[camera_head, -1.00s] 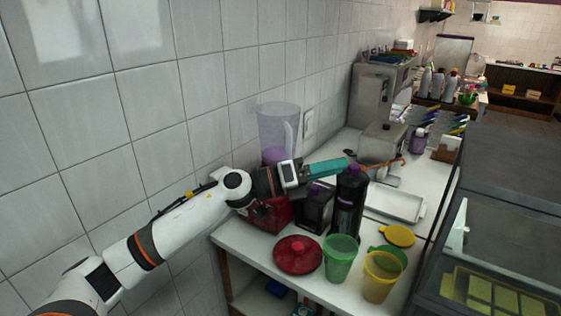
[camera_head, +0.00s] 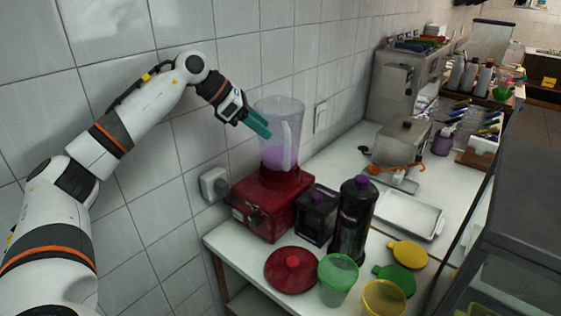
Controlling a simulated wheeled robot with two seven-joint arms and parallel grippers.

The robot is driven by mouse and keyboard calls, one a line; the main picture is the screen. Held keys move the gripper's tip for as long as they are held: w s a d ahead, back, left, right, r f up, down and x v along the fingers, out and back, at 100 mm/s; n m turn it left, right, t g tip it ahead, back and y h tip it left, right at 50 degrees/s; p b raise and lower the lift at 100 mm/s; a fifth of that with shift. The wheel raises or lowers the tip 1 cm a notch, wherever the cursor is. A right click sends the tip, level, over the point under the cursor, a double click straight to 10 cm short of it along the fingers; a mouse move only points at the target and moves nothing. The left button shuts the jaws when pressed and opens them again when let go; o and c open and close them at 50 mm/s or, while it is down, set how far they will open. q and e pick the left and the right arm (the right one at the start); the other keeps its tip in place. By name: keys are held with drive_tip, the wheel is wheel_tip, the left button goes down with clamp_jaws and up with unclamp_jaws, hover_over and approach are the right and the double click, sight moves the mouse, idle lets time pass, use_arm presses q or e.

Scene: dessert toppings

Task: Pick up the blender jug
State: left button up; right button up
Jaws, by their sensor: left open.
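The blender jug (camera_head: 282,126) is clear, with purple stuff in its lower part and a handle on its right side. It stands upright on the red blender base (camera_head: 270,205) by the tiled wall. My left gripper (camera_head: 258,124) has teal fingers and is at the left side of the jug, near its upper half. It is open with nothing seen between its fingers. Whether the fingers touch the jug I cannot tell. My right gripper is not in view.
Dark bottles (camera_head: 353,222) with purple caps stand right of the base. A red lid (camera_head: 291,270), a green cup (camera_head: 337,279) and a yellow cup (camera_head: 384,298) are at the counter's front. A metal tray (camera_head: 411,216) lies further right. The tiled wall is close behind.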

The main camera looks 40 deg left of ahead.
sight(281, 149)
use_arm(q)
drive_tip(key=p+x, duration=0.2)
drive_tip(key=x, duration=0.6)
drive_tip(key=shift+p, duration=0.4)
drive_tip(key=shift+r, duration=0.15)
clamp_jaws()
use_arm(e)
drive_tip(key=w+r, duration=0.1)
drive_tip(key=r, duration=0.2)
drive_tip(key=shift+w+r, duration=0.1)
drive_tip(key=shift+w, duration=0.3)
use_arm(q)
drive_tip(key=shift+s, duration=0.1)
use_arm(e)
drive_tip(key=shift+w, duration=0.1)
